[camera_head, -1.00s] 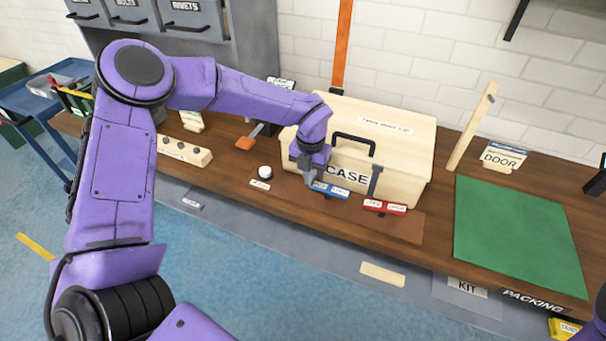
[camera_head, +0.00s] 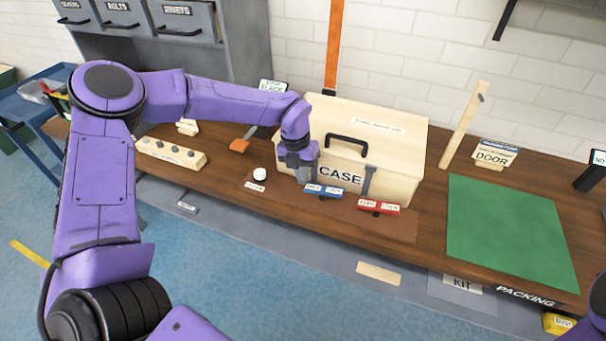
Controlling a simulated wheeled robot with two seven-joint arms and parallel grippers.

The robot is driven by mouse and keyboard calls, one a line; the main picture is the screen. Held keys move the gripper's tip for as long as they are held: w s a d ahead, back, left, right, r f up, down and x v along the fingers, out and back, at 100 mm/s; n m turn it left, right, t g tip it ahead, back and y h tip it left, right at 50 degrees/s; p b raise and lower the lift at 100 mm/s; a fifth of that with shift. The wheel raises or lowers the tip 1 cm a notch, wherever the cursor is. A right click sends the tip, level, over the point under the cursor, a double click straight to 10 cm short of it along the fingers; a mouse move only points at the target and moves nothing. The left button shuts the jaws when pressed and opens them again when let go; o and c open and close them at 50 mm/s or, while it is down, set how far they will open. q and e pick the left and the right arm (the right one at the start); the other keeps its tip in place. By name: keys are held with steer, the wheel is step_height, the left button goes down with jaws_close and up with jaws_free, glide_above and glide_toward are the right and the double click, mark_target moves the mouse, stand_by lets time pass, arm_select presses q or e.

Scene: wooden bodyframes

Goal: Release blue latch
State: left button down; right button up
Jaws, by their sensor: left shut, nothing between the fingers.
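The wooden case (camera_head: 385,160) with a dark handle stands on the workbench and bears a CASE label. The blue latch piece (camera_head: 324,191), with white labels, lies low at the front of the case. A red labelled piece (camera_head: 378,207) sits to its right. My left gripper (camera_head: 303,181) is shut and empty, pointing down in front of the case's left end, just left of and above the blue latch. I cannot tell whether it touches the case. Part of my right arm shows at the lower right corner; its gripper is out of view.
A white round knob (camera_head: 260,174) stands left of the gripper. A wooden block with dark knobs (camera_head: 171,153) lies further left.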

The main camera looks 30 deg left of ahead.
arm_select(q)
steer(key=shift+r, duration=0.1)
step_height(320, 180, up, 14)
steer(key=a+p, duration=0.1)
steer(key=a, duration=0.1)
steer(key=shift+s+a+f, duration=0.2)
steer(key=shift+a, duration=0.05)
stand_by(0.5)
